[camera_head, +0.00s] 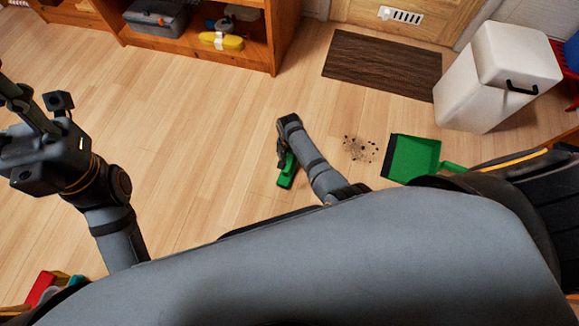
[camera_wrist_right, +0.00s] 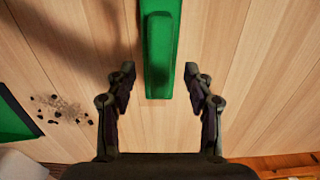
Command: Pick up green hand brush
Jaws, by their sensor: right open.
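The green hand brush (camera_head: 287,172) lies on the wooden floor near the middle of the head view, partly hidden by my right gripper (camera_head: 281,152). In the right wrist view, one end of the green hand brush (camera_wrist_right: 160,50) shows between the two fingers of my right gripper (camera_wrist_right: 158,80). The fingers are open, with floor visible on both sides of the brush. How far above the floor they are is hard to tell. My left gripper (camera_head: 14,98) is raised at the left edge of the head view, partly cut off.
A green dustpan (camera_head: 414,158) lies to the right, with dark dirt (camera_head: 359,149) beside it. A white bin (camera_head: 492,78) and a brown mat (camera_head: 382,68) are at upper right. A wooden shelf (camera_head: 272,45) stands at the back. Floor left of the brush is clear.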

